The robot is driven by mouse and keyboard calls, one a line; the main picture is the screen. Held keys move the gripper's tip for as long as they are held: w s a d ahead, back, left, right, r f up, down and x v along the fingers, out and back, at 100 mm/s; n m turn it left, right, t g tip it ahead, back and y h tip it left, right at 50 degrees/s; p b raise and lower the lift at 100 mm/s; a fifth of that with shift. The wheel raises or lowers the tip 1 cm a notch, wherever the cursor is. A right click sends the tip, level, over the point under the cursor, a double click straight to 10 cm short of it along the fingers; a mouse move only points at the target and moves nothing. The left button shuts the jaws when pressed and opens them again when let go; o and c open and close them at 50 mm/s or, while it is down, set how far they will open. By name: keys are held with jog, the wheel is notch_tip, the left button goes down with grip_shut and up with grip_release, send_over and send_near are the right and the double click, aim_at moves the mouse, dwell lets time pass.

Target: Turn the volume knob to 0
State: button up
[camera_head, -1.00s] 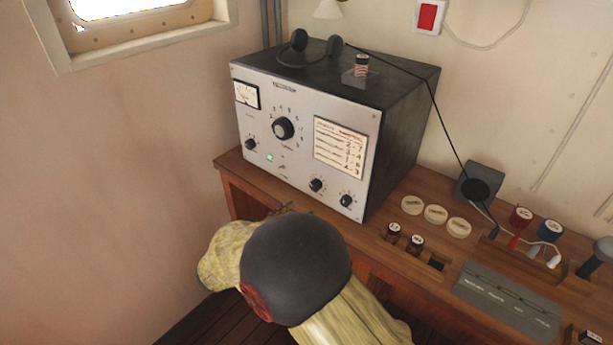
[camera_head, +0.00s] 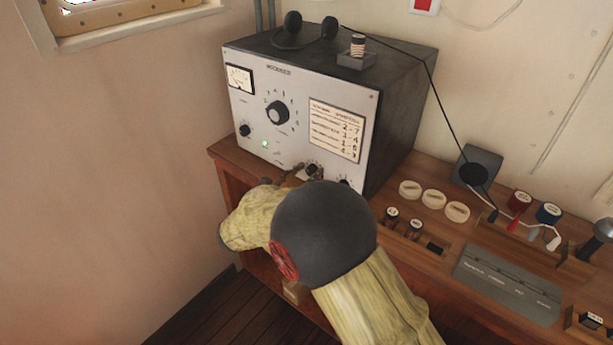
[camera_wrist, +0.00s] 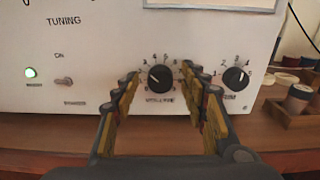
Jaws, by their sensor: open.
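The radio's front panel (camera_head: 300,115) carries several black knobs. In the wrist view a small black knob (camera_wrist: 160,78) with a numbered dial sits centred; its printed label is blurred. Its white pointer mark seems to face upper left. My gripper (camera_wrist: 160,82) is open, with one finger on each side of this knob and gaps between. In the head view my gripper (camera_head: 307,172) is at the panel's lower edge by the same knob (camera_head: 312,170). A second similar knob (camera_wrist: 235,78) is just right of my right finger; in the head view it is partly hidden by my arm.
A toggle switch (camera_wrist: 64,81) and green light (camera_wrist: 31,72) are left of my gripper. The wooden desk (camera_head: 400,170) lies below the panel. Spools (camera_wrist: 298,97) stand in a holder at right. A large tuning knob (camera_head: 277,112) is higher on the panel.

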jog(key=c, duration=0.3)
jog(key=c, duration=0.8)
jog(key=shift+c, duration=0.2)
jog(key=shift+r+n+p, duration=0.15)
jog(key=shift+n+p, duration=0.15)
jog(key=shift+p, duration=0.5)
grip_shut()
